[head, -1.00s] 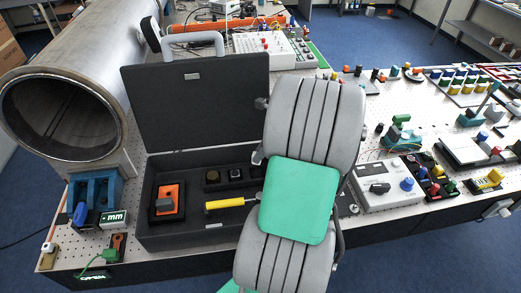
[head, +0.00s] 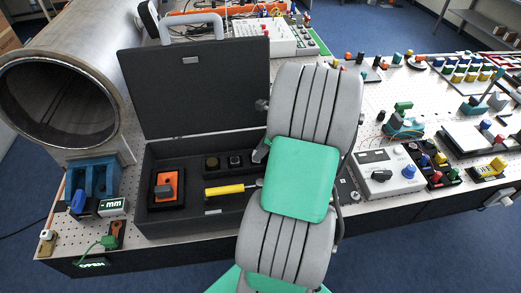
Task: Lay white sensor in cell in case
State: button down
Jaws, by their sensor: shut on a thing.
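The open black case (head: 150,213) stands at the table's left front, its lid (head: 195,92) raised at the back. Its dark insert holds an orange-and-black device (head: 166,188) at the left, two small dark items (head: 212,162) at the back and a yellow-handled tool (head: 224,190) in front. My grey arm with a green pad crosses in front of the case's right end and hides that part of the insert. My gripper is hidden behind the arm. I do not see the white sensor, and cannot tell which cell is empty.
A large metal pipe (head: 112,80) lies left of the case, with a blue clamp (head: 92,180) below it. A white meter box (head: 388,178) and several small coloured parts stand right of my arm. A white panel (head: 265,42) is behind the lid.

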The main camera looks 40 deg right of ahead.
jog(key=shift+f, duration=0.35)
jog(key=c, duration=1.1)
grip_release()
jog(key=v, duration=0.8)
